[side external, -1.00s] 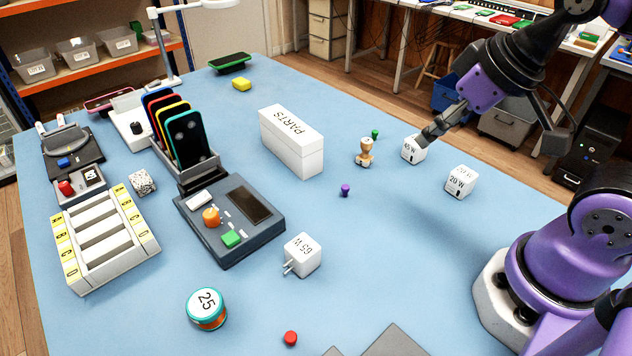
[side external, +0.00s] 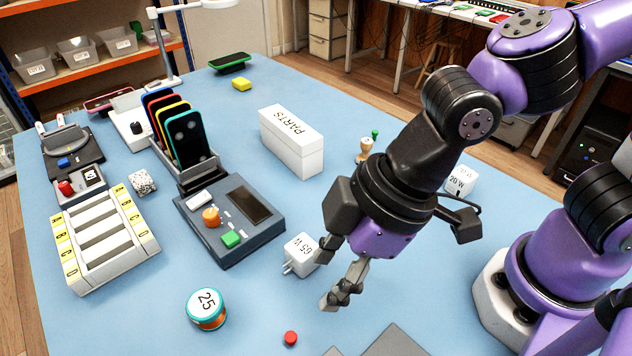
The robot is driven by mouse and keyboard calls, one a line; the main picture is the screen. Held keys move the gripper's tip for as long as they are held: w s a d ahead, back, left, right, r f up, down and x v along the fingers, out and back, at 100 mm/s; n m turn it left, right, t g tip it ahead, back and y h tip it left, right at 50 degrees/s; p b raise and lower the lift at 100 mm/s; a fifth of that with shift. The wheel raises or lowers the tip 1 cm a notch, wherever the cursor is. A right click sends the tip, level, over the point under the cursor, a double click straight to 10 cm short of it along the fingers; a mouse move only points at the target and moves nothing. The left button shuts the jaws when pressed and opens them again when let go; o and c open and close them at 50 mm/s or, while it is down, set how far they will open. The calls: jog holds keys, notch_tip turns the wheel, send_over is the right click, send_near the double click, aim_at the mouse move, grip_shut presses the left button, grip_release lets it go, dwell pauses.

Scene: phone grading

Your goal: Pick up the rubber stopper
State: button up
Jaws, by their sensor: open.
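A small red round piece (side external: 290,338), which looks like the rubber stopper, lies on the blue table near the front edge of the side view. My gripper (side external: 326,278) is open and empty, with its fingers spread and pointing down and left. It hangs above the table, up and to the right of the red piece and apart from it. One finger overlaps the right side of the white 65 W charger cube (side external: 299,256) in the picture; I cannot tell whether they touch.
A teal and orange "25" tin (side external: 206,308) stands left of the red piece. A grey tester (side external: 232,220), a white slotted rack (side external: 105,240) and a PARTS box (side external: 292,142) stand farther back. Grey flat panels (side external: 392,342) lie at the front edge. The table around the red piece is clear.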

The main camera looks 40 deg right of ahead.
aim_at(291, 336)
jog(key=shift+n, duration=0.5)
jog(key=a+f, duration=0.2)
jog(key=f, duration=0.1)
jog(key=a+f, duration=0.1)
jog(key=f, duration=0.1)
jog(key=shift+s, duration=0.25)
jog(key=shift+x, duration=2.95)
jog(key=shift+w, duration=0.1)
jog(key=shift+c, duration=0.4)
jog(key=c, duration=0.7)
